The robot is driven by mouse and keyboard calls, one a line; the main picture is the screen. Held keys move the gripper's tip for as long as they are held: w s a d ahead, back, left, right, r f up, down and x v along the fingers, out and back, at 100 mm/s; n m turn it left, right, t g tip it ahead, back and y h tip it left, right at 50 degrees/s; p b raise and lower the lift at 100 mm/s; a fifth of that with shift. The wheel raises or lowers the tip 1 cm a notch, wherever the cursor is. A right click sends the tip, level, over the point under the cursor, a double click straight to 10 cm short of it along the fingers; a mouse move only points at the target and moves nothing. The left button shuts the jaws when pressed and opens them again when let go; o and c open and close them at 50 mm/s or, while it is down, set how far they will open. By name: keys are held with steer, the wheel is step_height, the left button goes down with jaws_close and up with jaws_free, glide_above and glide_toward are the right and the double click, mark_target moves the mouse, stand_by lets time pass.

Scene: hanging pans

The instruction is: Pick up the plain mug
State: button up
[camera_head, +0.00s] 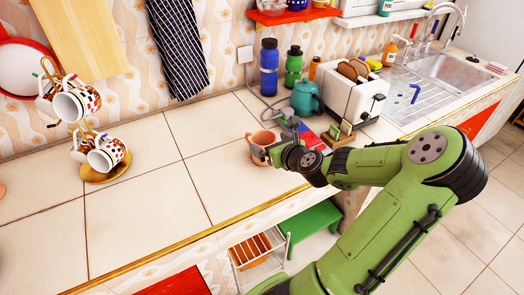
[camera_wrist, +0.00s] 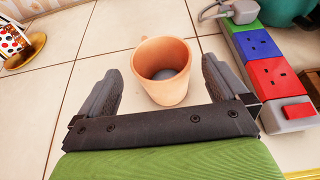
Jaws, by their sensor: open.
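The plain mug (camera_head: 259,147) is a terracotta-coloured cup standing upright on the tiled counter in the head view. It also shows in the wrist view (camera_wrist: 164,84), with its open rim facing up and its inside visible. My gripper (camera_wrist: 164,88) is open, with one dark finger on each side of the mug; I see gaps between the fingers and its wall. In the head view my gripper (camera_head: 270,153) is at the mug's right side, and it partly hides the mug.
A power strip with blue and red sockets (camera_wrist: 271,75) lies close to the right. A teal kettle (camera_head: 306,98), a toaster (camera_head: 351,100) and bottles (camera_head: 269,68) stand behind. A mug tree with patterned mugs (camera_head: 106,154) stands left. The counter between is clear.

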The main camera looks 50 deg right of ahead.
mark_target(258, 136)
steer(key=b+x, duration=0.1)
steer(key=x, duration=0.3)
steer(key=shift+w+d+f, duration=0.15)
steer(key=shift+w, duration=0.05)
steer(key=shift+s, duration=0.1)
steer(key=shift+c, duration=0.8)
steer(key=c, duration=0.8)
steer(key=shift+r+p, duration=2.4)
steer(key=shift+r, duration=2.7)
